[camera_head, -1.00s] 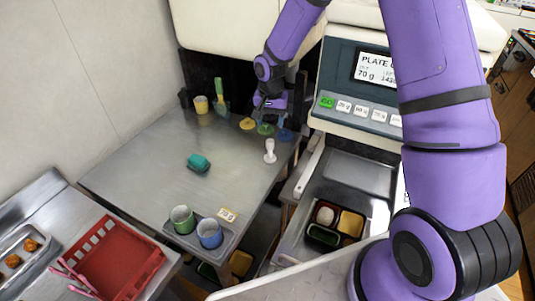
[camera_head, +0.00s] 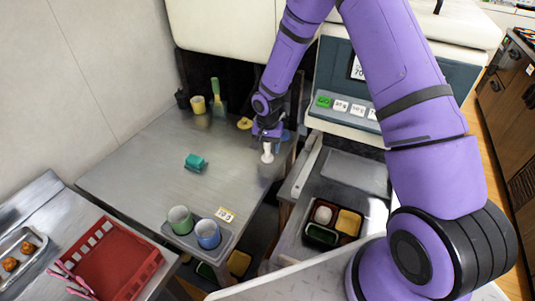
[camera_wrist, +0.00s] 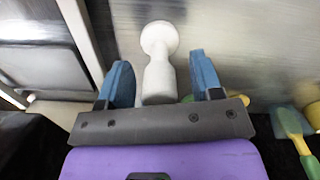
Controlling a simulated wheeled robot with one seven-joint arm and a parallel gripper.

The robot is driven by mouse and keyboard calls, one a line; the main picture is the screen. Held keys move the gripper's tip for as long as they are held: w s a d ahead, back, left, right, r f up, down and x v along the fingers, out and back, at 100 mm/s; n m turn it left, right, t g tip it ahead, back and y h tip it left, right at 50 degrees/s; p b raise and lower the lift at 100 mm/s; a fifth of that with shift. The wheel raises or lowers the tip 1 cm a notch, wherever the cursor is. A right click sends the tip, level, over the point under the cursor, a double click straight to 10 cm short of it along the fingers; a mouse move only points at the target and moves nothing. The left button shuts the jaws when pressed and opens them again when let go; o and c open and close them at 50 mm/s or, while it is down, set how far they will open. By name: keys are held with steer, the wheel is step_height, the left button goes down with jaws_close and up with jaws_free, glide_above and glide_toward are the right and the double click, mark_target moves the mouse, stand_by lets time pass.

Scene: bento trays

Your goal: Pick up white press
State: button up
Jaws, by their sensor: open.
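The white press (camera_head: 267,155) stands on the metal table near its right edge in the head view. My gripper (camera_head: 267,138) is just above the press in the head view. In the wrist view my gripper (camera_wrist: 161,85) is open, with a gap on each side of the press.
A teal object (camera_head: 195,162) lies mid-table. Green and blue cups stand in a grey tray (camera_head: 179,241) at the front. A yellow disc (camera_head: 244,123) and a green-handled tool (camera_head: 217,98) are at the back. A bento tray (camera_head: 306,229) is right. The table's left half is mostly clear.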

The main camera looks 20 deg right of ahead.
steer(key=shift+f, duration=0.25)
steer(key=c, duration=1.1)
steer(key=shift+r, duration=0.15)
